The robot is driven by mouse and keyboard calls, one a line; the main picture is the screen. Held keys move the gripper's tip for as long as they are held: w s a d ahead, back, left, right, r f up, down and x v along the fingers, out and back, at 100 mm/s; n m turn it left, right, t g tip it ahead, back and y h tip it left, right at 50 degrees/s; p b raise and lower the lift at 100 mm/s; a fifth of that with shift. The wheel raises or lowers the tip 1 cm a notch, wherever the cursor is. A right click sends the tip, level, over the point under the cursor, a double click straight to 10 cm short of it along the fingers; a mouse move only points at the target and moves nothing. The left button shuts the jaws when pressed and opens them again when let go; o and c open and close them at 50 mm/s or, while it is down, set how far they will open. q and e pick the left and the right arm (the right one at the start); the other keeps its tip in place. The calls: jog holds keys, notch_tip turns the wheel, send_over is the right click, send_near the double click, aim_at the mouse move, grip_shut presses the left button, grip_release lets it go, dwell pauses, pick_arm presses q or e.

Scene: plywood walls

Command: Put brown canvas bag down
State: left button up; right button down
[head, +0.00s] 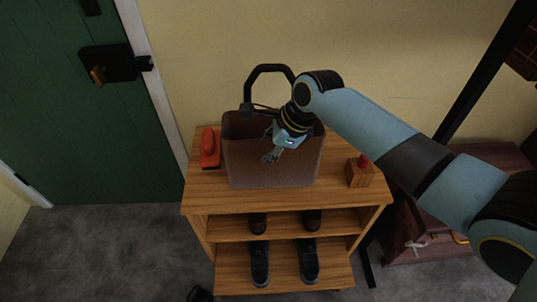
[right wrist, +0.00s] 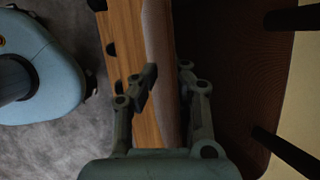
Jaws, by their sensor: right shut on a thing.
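The brown canvas bag (head: 245,165) is upright over the wooden top of the shoe rack (head: 205,188), with its black handle (head: 270,69) standing up at the back. Its base looks to be at the rack top; I cannot tell if it bears fully on it. My right gripper (head: 270,156) comes down over the bag's open mouth and is shut on the bag's front wall. In the right wrist view, the gripper's fingers (right wrist: 168,76) straddle that wall, with the bag's dark inside (right wrist: 235,60) to the right. My left gripper is not in view.
A red object (head: 209,147) is left of the bag, close to it. A small wooden block with a red top (head: 358,174) is at the right. Dark shoes (head: 309,262) stand on the lower shelves. A green door (head: 70,110) is at left and a brown cabinet (head: 405,225) at right.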

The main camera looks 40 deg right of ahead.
jog(key=shift+f, duration=0.2)
jog(key=c, duration=1.9)
grip_release()
jog(key=shift+f, duration=0.1)
jog(key=shift+c, duration=0.2)
jog(key=o, duration=0.5)
jog(key=shift+c, duration=0.2)
pick_arm(q)
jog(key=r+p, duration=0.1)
jog(key=p, duration=0.1)
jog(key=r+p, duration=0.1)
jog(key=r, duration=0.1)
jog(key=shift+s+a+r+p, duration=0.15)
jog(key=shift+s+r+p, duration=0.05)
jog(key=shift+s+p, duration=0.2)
pick_arm(e)
jog(key=v, duration=1.2)
